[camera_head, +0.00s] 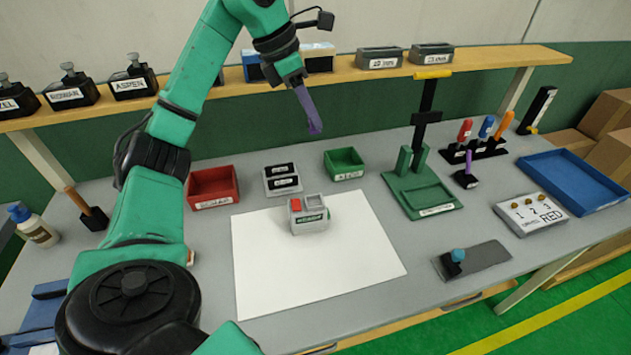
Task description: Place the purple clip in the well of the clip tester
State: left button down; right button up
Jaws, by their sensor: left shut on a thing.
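My left gripper (297,82) is high above the table, in front of the shelf. It is shut on the purple clip (309,112), a long narrow piece that hangs down from the fingers, tilted with its lower end to the right. A small grey box (308,222), which looks like the clip tester, stands on the white sheet below. It has a red patch on top at the left, a pale square area beside it that may be the well, and a green-edged label in front. The clip is well above the box and apart from it. My right gripper is not in view.
Red (213,188) and green (344,163) bins and a grey tray with black slots (282,179) stand behind the box. A green press-like stand (421,190) is to the right. The white sheet (320,275) is otherwise clear. A wooden shelf (350,72) runs along the back.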

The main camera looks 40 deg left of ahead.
pick_arm(q)
notch_tip(320, 180, down, 2)
jog(key=shift+s+f+b, duration=0.15)
jog(key=shift+b, duration=0.25)
jog(key=f+b, duration=0.1)
jog(key=f, duration=0.3)
jog(key=s+f+b, duration=0.1)
jog(key=f, duration=0.3)
jog(key=d+f+b, duration=0.1)
jog(key=f+b, duration=0.1)
jog(key=f, duration=0.2)
jog(key=shift+s+d+f, duration=0.1)
jog(key=shift+s, duration=0.15)
notch_tip(320, 180, down, 4)
jog(key=shift+d+r, duration=0.1)
jog(key=shift+r, duration=0.1)
jog(key=shift+s+f, duration=0.1)
jog(key=shift+f, duration=0.2)
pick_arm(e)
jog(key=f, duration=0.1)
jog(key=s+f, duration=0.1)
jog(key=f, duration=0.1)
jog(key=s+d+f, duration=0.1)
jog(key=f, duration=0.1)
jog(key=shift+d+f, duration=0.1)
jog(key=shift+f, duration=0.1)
